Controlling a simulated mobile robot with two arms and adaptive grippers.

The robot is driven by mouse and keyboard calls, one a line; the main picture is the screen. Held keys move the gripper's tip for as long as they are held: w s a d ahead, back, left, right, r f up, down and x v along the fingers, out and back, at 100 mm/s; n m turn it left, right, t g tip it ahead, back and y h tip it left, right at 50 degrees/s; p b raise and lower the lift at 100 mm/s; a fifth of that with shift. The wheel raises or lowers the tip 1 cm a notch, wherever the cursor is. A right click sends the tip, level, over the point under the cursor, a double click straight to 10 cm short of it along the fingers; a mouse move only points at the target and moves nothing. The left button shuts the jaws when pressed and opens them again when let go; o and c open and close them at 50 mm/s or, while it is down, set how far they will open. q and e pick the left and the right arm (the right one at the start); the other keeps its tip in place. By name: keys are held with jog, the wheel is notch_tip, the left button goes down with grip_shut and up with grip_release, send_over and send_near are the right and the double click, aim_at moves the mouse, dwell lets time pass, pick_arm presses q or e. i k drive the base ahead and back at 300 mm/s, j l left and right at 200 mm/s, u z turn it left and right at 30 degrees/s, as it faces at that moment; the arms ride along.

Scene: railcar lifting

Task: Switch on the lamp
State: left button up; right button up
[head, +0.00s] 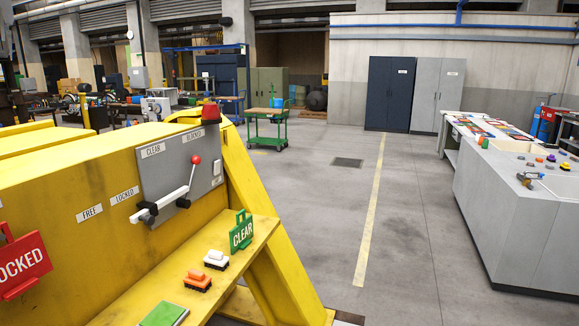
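A red lamp (210,112) stands on the top edge of the yellow machine frame, left of the picture's middle. I cannot tell whether it is lit. Below it, a grey panel (207,180) carries labels reading CLEAR and BLOCKED. A small white switch-like plate (216,168) sits at the panel's right edge; its position is too small to tell. A lever (193,176) with a red knob stands in front of the panel, beside a white bar with black fittings (160,207). Neither of my grippers shows in the head view.
The yellow ledge (225,252) holds a green CLEAR tag (241,231), white and orange brush-like blocks (198,281) and a green pad (164,314). A red tag (22,265) hangs at left. A grey console (520,215) stands right. The floor between is clear.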

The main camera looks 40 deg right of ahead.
aim_at(216, 164)
jog(key=z, duration=0.75)
jog(key=i+l, duration=0.1)
jog(key=l, duration=0.45)
jog(key=i+l+u, duration=0.1)
jog(key=l, duration=0.5)
jog(key=i+l+u, duration=0.15)
jog(key=i, duration=0.45)
jog(key=i+l+u, duration=0.15)
jog(key=i+l, duration=0.3)
jog(key=i, duration=0.15)
jog(key=i+l+u, duration=0.15)
jog(key=i+l, duration=0.25)
jog(key=i, duration=0.95)
jog(key=u, duration=0.05)
